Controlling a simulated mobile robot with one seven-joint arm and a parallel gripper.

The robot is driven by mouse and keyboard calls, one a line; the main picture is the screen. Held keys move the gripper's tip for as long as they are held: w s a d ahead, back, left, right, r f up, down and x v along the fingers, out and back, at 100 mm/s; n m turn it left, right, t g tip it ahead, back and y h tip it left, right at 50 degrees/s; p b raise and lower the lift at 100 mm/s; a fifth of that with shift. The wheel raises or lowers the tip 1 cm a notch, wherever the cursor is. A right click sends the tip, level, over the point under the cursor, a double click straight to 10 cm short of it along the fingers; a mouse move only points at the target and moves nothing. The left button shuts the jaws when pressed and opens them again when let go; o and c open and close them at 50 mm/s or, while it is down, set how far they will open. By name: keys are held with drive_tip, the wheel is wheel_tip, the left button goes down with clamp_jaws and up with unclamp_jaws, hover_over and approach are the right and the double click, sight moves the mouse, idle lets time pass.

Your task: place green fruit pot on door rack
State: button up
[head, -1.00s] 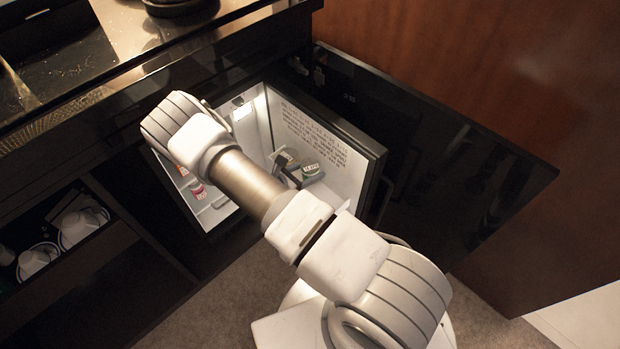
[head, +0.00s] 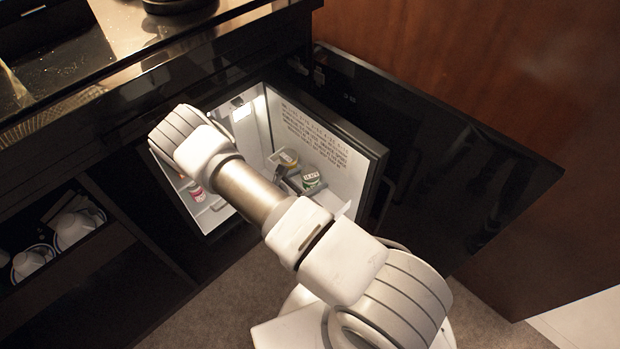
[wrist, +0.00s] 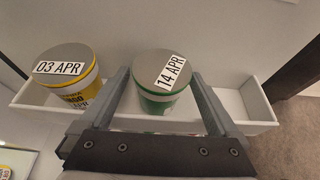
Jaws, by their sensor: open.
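The green fruit pot (wrist: 162,98) has a grey lid with a label reading 14 APR. It stands in the white door rack (wrist: 256,100) and also shows in the head view (head: 310,178). My gripper (wrist: 160,78) is open, with one finger on each side of the pot; I cannot tell whether they touch it. In the head view my gripper is mostly hidden behind my arm.
A yellow pot (wrist: 76,90) labelled 03 APR stands in the rack to the left of the green pot. The rack is bare to the right. The fridge door (head: 345,150) is open, and a dark cabinet door (head: 450,150) stands beyond it. Small items sit inside the fridge.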

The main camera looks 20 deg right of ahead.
drive_tip(key=shift+r, duration=0.1)
drive_tip(key=shift+r+p, duration=0.25)
drive_tip(key=shift+p, duration=0.05)
drive_tip(key=p+v, duration=0.3)
drive_tip(key=v, duration=0.9)
drive_tip(key=s+d+r+m+g+y, duration=0.1)
drive_tip(key=s+r+m+g+y, duration=0.15)
drive_tip(key=r+m, duration=0.7)
drive_tip(key=s+d+r+m+g+y, duration=0.1)
drive_tip(key=d+r+m+g+y, duration=0.15)
drive_tip(key=r, duration=1.45)
drive_tip(key=s+a+r+m+t+y, duration=0.2)
drive_tip(key=s+r+m+t+y, duration=0.3)
drive_tip(key=s+r+m, duration=0.5)
drive_tip(key=s+r+y, duration=0.2)
drive_tip(key=s+r, duration=0.3)
drive_tip(key=r, duration=0.3)
drive_tip(key=shift+s+t+y, duration=0.15)
drive_tip(key=shift+t+y, duration=0.15)
